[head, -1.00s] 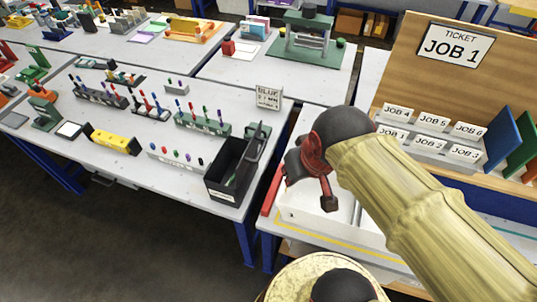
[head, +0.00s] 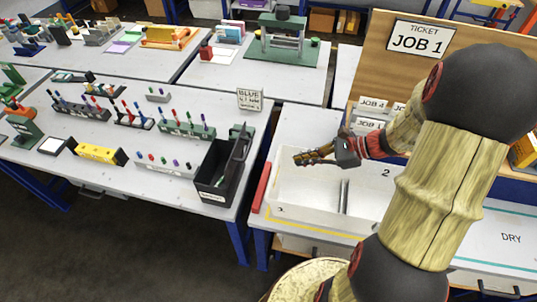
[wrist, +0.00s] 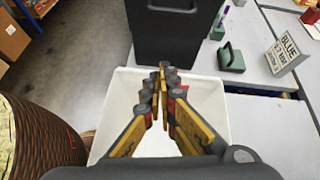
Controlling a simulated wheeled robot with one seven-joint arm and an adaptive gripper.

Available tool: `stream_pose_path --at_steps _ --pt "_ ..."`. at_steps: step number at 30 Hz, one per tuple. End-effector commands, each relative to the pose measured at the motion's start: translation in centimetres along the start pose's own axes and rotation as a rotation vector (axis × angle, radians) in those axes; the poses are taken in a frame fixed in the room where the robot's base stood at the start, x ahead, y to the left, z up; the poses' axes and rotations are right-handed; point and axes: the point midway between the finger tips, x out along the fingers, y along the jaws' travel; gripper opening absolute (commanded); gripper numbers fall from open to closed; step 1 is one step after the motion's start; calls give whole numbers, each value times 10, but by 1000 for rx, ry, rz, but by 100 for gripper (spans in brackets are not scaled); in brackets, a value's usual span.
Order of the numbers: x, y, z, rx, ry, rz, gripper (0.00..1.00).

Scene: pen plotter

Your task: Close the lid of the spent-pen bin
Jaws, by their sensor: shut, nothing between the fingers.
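The spent-pen bin (head: 210,178) is a black open-topped box with a pale label on its front, at the right front corner of the left table in the head view. Its dark lid (head: 241,148) stands up along the bin's right side, so the bin is open. My gripper (head: 298,158) is to the right of the bin, over the white tray, with its fingers pointing left and apart from the lid. In the wrist view, the gripper's yellow-and-grey fingers (wrist: 163,72) meet at the tips with nothing held, and the dark bin (wrist: 170,45) is just ahead.
A white tray (head: 290,208) lies below my gripper. A red bar (head: 261,187) lies left of the tray. A green block with a handle (wrist: 231,58) is right of the bin.

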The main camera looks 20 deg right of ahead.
Motion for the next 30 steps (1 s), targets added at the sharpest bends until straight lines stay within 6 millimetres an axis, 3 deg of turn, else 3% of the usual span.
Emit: stream_pose_path --at_steps 3,10,24,30 --pt "-3 -16 19 90 -63 -46 0" --pt "11 -15 20 125 -68 -38 0" --pt "100 -17 25 121 -67 -34 0" --pt "116 -21 47 118 -66 -36 0"
